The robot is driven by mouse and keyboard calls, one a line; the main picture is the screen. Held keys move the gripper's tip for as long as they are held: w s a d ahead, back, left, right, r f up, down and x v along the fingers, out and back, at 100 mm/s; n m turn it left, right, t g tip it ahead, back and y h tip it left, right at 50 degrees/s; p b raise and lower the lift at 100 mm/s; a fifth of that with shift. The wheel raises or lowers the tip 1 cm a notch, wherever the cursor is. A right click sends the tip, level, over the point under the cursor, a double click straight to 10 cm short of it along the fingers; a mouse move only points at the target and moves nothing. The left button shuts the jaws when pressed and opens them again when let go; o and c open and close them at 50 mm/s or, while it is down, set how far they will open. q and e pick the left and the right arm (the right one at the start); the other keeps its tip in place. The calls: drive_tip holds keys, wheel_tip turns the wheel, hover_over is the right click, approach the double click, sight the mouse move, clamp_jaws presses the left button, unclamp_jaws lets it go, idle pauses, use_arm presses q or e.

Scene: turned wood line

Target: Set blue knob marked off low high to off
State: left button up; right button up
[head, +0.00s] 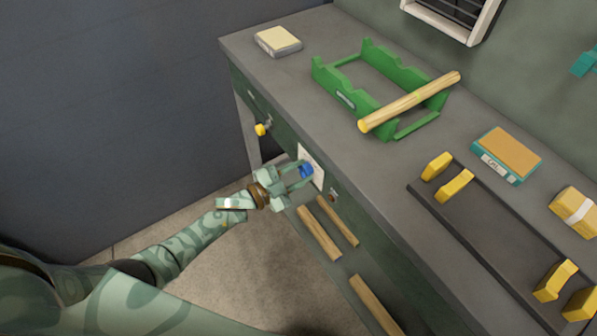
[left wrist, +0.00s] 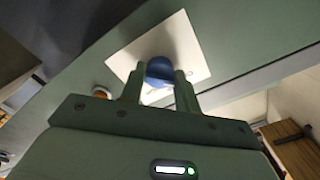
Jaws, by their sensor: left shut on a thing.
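The blue knob (head: 306,170) sits on a white plate (head: 318,163) on the front face of the bench. My left gripper (head: 302,172) is shut on the blue knob, with one finger on each side of it. The left wrist view shows the knob (left wrist: 160,70) between the two fingers (left wrist: 158,80), in front of the white plate (left wrist: 201,65). The off, low and high marks and the knob's pointer cannot be made out. My right gripper is not in view.
A yellow knob (head: 262,129) is on the bench front, left of the plate. On the bench top are a green cradle (head: 345,98) with a wooden rod (head: 410,101) and a teal box (head: 507,154). Wooden bars lie below.

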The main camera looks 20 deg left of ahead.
use_arm(q)
drive_tip(key=o, duration=1)
drive_tip(key=p+v, duration=0.2)
drive_tip(key=v, duration=1.4)
drive_tip(key=shift+s+a+f, duration=0.1)
drive_tip(key=shift+s+a, duration=0.05)
drive_tip(key=shift+a, duration=0.05)
